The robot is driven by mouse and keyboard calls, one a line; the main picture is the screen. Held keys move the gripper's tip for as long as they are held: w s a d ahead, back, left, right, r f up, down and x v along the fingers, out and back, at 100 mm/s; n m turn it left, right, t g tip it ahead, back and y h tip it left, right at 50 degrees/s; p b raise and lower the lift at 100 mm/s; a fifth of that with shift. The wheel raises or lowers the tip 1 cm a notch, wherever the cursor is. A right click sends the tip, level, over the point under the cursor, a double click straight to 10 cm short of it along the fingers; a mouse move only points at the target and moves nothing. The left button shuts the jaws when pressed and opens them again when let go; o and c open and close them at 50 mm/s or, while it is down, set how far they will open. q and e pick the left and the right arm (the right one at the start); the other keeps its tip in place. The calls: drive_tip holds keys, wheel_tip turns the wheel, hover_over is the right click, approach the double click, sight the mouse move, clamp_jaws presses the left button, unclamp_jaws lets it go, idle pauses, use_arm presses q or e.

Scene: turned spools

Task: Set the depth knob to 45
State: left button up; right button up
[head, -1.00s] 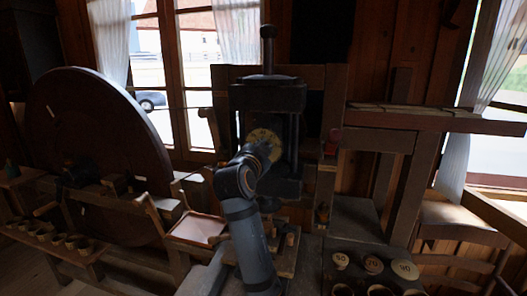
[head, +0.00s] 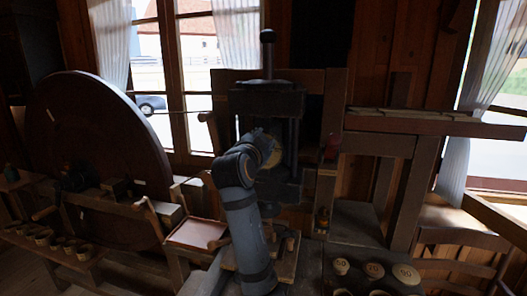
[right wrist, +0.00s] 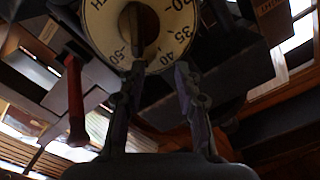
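The depth dial (right wrist: 168,22) is a round cream plate with dark numbers. It fills the top of the right wrist view, with 30, 35, 40 and 50 readable. A dark bar-shaped knob (right wrist: 136,25) lies across its middle, and its lower end covers the gap between 50 and 40. My right gripper (right wrist: 160,72) is open just below the dial, its left fingertip near the knob's lower end; I cannot tell if they touch. In the head view the dial (head: 270,150) is partly hidden by my right wrist. My left gripper is out of view.
The dial is on a dark upright press (head: 268,100). A large wooden wheel (head: 95,150) and a reddish tray (head: 197,233) are at left. Round numbered pieces (head: 374,270) lie on the bench at lower right. A red-handled lever (right wrist: 75,100) shows in the wrist view.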

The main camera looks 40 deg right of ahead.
wheel_tip(320, 180, up, 7)
drive_tip(key=shift+f, duration=0.2)
idle(0.5)
